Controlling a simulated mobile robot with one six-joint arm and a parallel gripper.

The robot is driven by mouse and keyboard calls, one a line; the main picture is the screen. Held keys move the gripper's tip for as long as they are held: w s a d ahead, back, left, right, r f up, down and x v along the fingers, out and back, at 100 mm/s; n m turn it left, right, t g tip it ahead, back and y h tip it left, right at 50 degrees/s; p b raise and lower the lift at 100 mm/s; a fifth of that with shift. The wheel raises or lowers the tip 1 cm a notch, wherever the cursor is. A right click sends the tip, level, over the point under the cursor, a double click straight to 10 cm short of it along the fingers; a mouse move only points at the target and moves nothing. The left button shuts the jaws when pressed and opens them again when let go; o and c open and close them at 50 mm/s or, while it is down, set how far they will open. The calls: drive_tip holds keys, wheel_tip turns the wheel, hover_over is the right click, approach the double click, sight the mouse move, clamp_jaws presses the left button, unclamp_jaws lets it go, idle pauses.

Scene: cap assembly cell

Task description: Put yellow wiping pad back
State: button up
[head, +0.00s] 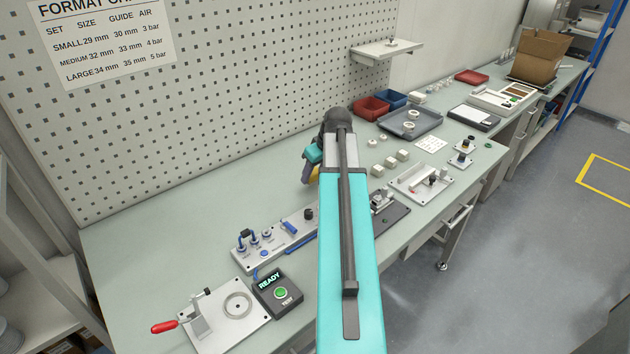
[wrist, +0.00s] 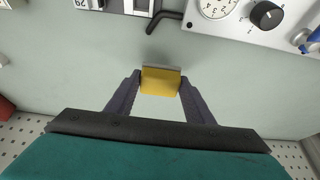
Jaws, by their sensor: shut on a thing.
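The yellow wiping pad (wrist: 160,82) is a small yellow block with a grey strip along its far edge. It sits between the two dark fingertips of my gripper (wrist: 159,85) in the wrist view, and the fingers are shut on it. A pale green bench top shows below and around the pad; I cannot tell the exact height of the pad above it. In the head view my arm hides most of the gripper, and a yellow patch that seems to be the pad (head: 312,175) shows just left of the arm.
A panel with a gauge and black knob (wrist: 266,15) and a bent black hex key (wrist: 165,20) lie beyond the pad. A grey tray (head: 411,123), red bin (head: 371,107) and white blocks (head: 390,162) stand farther along the bench. A pegboard (head: 220,70) rises behind.

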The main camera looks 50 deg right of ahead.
sight(317, 176)
drive_tip(key=shift+f, duration=0.1)
drive_tip(key=shift+f+p, duration=0.6)
drive_tip(key=shift+f, duration=1.05)
drive_tip(key=shift+f, duration=0.15)
drive_tip(key=o, duration=1)
drive_tip(key=shift+r, duration=0.25)
drive_tip(key=shift+b+v, duration=1)
drive_tip(key=shift+v, duration=4.9)
